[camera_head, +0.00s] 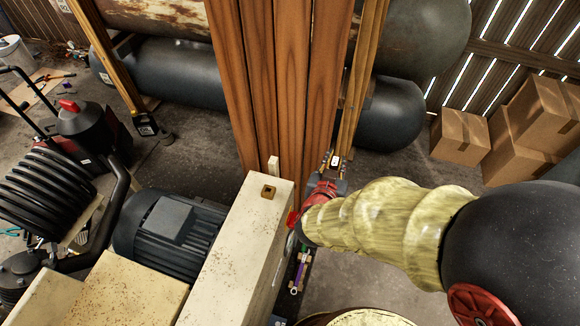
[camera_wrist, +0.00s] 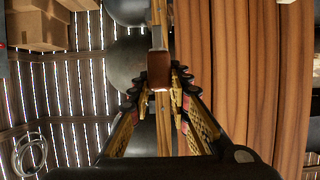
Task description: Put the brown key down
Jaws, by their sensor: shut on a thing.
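My gripper (camera_wrist: 160,92) is shut on a brown block-like piece, which I take to be the brown key (camera_wrist: 158,70), in the middle of the wrist view. A pale narrow part shows just above it in that view. In the camera_head view my gripper (camera_head: 336,163) is held out beside the brown wooden planks, right of the cream housing. The held key is too small to make out clearly there, and what lies directly beneath it cannot be told.
A small brown square piece with a dark hole (camera_head: 268,191) sits on the cream housing (camera_head: 245,235). Tall wooden planks (camera_head: 285,80) stand close to my gripper. Dark tanks (camera_head: 390,112) lie behind. Cardboard boxes (camera_head: 460,137) stand at right. Bare floor lies between boxes and planks.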

